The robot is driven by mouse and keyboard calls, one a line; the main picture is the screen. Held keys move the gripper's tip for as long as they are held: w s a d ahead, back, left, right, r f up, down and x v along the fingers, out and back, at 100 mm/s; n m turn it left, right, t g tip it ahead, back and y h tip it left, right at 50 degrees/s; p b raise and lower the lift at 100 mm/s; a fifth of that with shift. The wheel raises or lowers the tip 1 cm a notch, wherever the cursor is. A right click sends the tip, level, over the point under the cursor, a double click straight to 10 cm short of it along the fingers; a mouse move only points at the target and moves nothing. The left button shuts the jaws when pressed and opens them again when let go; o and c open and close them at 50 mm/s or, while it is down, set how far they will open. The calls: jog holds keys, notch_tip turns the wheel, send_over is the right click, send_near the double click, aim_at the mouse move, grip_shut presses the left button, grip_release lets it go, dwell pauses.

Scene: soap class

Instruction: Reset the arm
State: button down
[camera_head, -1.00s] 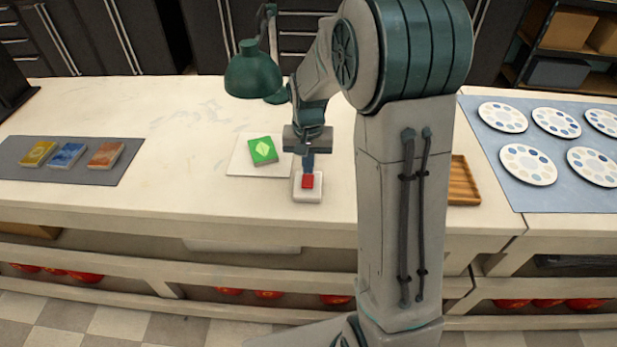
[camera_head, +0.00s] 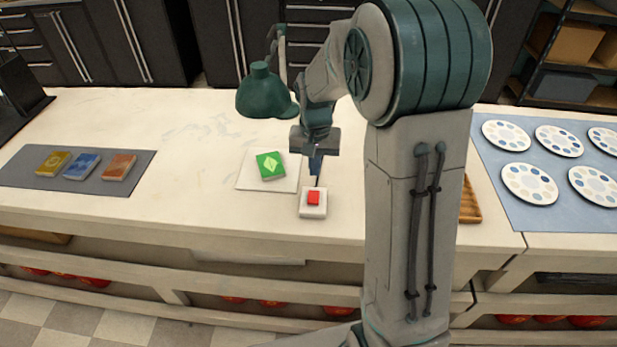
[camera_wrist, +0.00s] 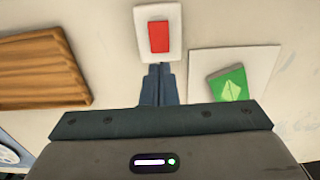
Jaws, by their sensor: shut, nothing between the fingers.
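My gripper (camera_head: 316,172) is shut and empty, pointing down above the white worktop. Its closed fingers also show in the wrist view (camera_wrist: 158,84). A red button on a small white base (camera_head: 313,212) stands just in front of the fingertips. In the wrist view the red button (camera_wrist: 159,36) lies just beyond the fingertips, and the fingers look apart from it. Part of my arm covers the middle right of the head view.
A green soap box (camera_head: 270,166) sits on a white square (camera_head: 251,183) beside my gripper. A green lamp (camera_head: 262,92) stands behind. Three boxes lie on a grey mat (camera_head: 30,174) at left. A wooden tray (camera_head: 470,205) and a blue mat (camera_head: 497,172) with several round palettes lie at right.

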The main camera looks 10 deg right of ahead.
jog(key=s+r+n+t, duration=0.1)
jog(key=s+r, duration=0.4)
jog(key=s, duration=0.5)
jog(key=s+r+n+t, duration=0.2)
jog(key=s+r, duration=0.4)
jog(key=s, duration=0.5)
jog(key=shift+n+t, duration=0.3)
jog(key=shift+t, duration=0.1)
